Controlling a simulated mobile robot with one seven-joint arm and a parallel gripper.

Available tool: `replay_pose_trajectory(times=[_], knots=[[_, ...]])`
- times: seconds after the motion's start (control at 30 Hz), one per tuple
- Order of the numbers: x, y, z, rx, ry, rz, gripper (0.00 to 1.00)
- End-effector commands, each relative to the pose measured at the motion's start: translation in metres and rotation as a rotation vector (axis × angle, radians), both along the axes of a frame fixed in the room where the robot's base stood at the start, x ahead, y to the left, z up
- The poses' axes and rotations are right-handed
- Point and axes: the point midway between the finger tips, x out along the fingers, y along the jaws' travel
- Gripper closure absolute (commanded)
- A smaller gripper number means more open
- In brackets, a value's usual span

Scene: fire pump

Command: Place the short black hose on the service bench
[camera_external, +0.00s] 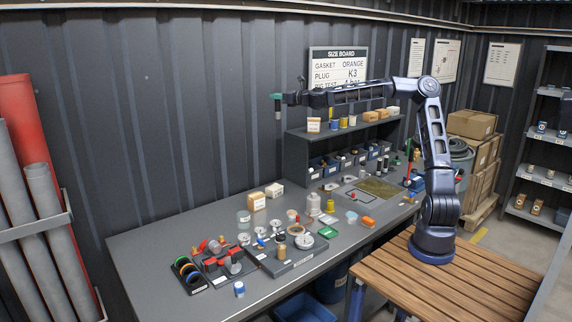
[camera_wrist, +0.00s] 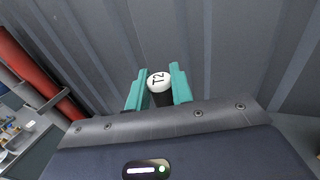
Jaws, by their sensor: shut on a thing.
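My gripper (camera_external: 277,97) is raised high at the left end of my outstretched arm, well above the grey bench (camera_external: 150,250). In the wrist view its green fingers (camera_wrist: 159,90) are shut on a black cylindrical piece (camera_wrist: 161,99) with a white round end marked T2. Its lower part hangs below the fingers in the external view (camera_external: 278,114). It looks like a short black hose, but its full length is hidden. Two dark upright cylinders (camera_external: 382,165) stand at the back right of the grey bench.
A shelf unit (camera_external: 300,145) with blue bins, jars and boxes stands at the back. Valves, rings (camera_external: 187,272) and small parts crowd the bench middle. The bench's left end is clear. Grey and red pipes (camera_external: 40,170) stand at the far left.

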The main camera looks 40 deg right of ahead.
Motion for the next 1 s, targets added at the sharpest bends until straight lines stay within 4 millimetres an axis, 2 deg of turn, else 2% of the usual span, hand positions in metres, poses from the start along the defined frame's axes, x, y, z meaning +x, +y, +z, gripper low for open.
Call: replay_pose_trajectory(times=[0.03, 0.2, 0.5, 0.77, 1.0], knots=[[0.008, -0.021, 0.000, 0.000, 0.001, -0.022, 1.00], [0.029, -0.086, 0.000, 0.000, 0.003, -0.083, 1.00], [0.052, -0.204, 0.000, 0.000, 0.005, -0.190, 1.00], [0.057, -0.308, 0.000, 0.002, 0.005, -0.283, 1.00], [0.049, -0.403, 0.000, 0.002, 0.003, -0.369, 1.00]])
